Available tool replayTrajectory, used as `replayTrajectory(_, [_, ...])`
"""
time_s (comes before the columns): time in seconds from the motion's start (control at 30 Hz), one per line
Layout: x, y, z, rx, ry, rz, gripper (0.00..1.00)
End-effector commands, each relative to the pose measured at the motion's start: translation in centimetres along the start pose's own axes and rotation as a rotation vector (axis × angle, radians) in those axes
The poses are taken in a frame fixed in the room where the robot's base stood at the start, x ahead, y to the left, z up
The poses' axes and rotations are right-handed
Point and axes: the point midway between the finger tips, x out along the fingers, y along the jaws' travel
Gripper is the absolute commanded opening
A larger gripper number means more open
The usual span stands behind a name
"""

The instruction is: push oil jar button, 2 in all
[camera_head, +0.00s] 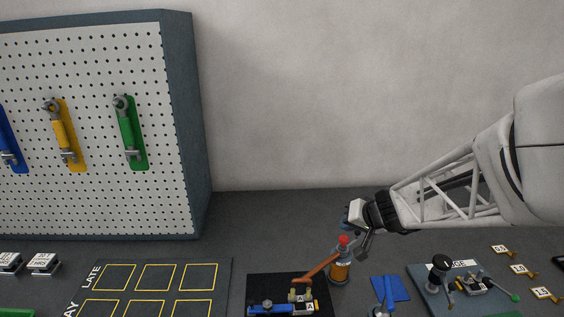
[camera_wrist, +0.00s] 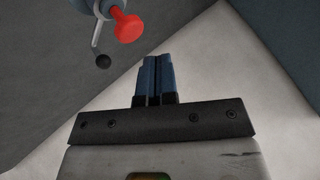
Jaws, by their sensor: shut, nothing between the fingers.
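The oil jar (camera_head: 340,271) stands on the table at the lower middle right of the head view, with an amber body and a red button (camera_head: 343,240) on top. Most of the jar is outside the wrist view.
A black mat (camera_head: 259,282) with a brown-handled clamp (camera_head: 322,266) lies left of the jar. A blue plate (camera_head: 388,287) and a grey board with a black knob (camera_head: 440,262) lie to its right. A pegboard (camera_head: 90,190) with hanging tools stands at the left.

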Motion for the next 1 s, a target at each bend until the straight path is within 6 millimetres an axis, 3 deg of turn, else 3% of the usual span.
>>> replayTrajectory(0.53, [-2.6, -1.9, -1.9, -0.001, 0.000, 0.000, 0.00])
replayTrajectory(1.0, [-3.0, -2.1, -2.1, 0.000, 0.000, 0.000, 0.00])
